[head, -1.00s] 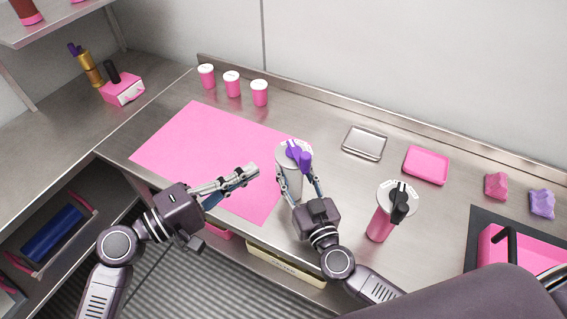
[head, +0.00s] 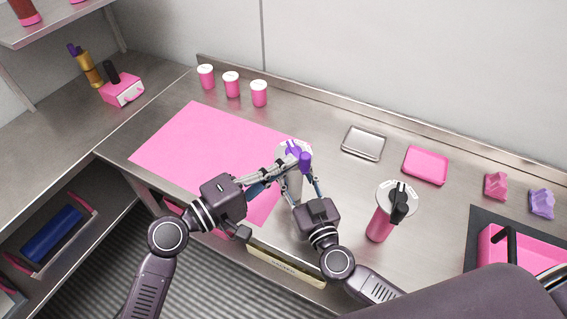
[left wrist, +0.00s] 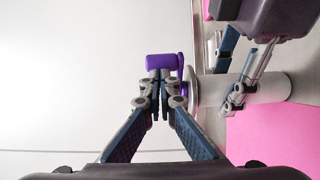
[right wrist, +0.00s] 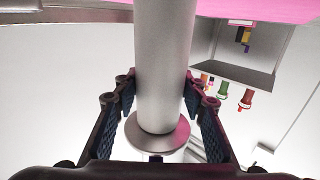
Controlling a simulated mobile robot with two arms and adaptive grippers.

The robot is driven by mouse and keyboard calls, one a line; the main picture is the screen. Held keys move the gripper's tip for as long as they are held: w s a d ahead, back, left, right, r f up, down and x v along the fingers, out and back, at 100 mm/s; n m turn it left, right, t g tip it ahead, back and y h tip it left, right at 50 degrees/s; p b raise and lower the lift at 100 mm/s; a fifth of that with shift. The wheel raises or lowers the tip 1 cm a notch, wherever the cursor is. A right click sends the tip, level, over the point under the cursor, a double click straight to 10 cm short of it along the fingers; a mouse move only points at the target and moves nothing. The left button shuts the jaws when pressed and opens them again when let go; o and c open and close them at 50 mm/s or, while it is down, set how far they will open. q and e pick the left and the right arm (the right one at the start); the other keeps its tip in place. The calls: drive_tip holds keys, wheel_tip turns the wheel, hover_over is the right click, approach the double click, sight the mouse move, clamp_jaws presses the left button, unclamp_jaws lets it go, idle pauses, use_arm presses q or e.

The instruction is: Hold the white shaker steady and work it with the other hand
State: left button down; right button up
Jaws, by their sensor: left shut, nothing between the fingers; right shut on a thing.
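The white shaker (head: 293,187) stands upright at the right edge of the pink mat (head: 195,150), with a purple crank handle (head: 304,161) on its lid. My right gripper (head: 297,178) is shut around its body. In the right wrist view the white body (right wrist: 165,55) stands between the fingers. My left gripper (head: 287,165) is shut and empty at the lid, its fingertips beside the purple crank. In the left wrist view the crank knob (left wrist: 160,62) is just beyond the closed fingertips; whether they touch it I cannot tell. The left fingers hide part of the lid.
A pink shaker with a black crank (head: 380,222) stands to the right. Several pink cups with white lids, including one cup (head: 259,94), line the back. A metal tray (head: 363,143) and a pink tray (head: 426,165) lie at the back right. The mat's left part is clear.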

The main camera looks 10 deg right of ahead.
use_arm(q)
drive_tip(key=shift+s+d, duration=0.25)
drive_tip(key=shift+d, duration=0.4)
drive_tip(key=w+v, duration=0.1)
drive_tip(key=v, duration=1.2)
drive_tip(key=shift+w+a, duration=0.35)
drive_tip(key=shift+a, duration=0.1)
drive_tip(key=shift+f, duration=0.1)
use_arm(e)
drive_tip(key=o, duration=1.4)
